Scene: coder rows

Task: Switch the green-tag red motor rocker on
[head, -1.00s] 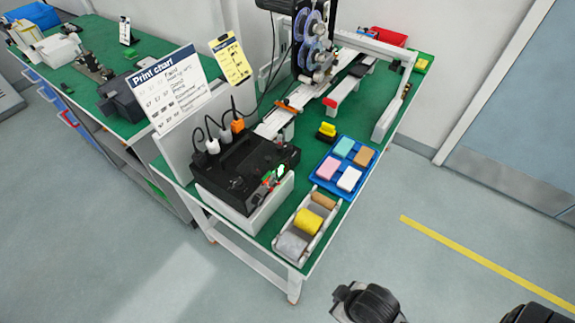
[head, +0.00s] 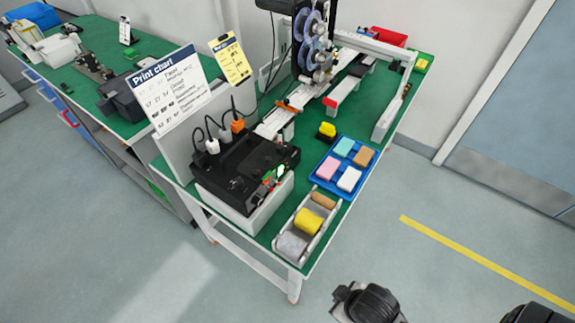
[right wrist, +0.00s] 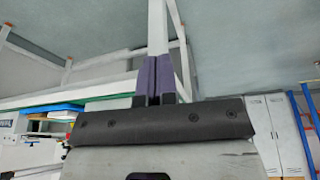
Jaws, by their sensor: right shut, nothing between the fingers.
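A black control box (head: 245,170) stands on a white base at the front left of the green-topped table in the head view. Small red and green parts (head: 272,181) show on its right-hand front face. They are too small to tell which is the green-tag rocker or how it is set. My right gripper (head: 345,297) shows at the bottom edge, well apart from the box and in front of the table. In the right wrist view its purple fingers (right wrist: 153,68) are together with nothing between them. My left gripper is not in view.
A blue tray (head: 330,188) with several coloured blocks and a white holder with rolls (head: 291,243) sit right of the box. White plugs and an orange plug (head: 237,126) stand up behind it. A print chart (head: 165,85) rises behind. The floor in front is clear.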

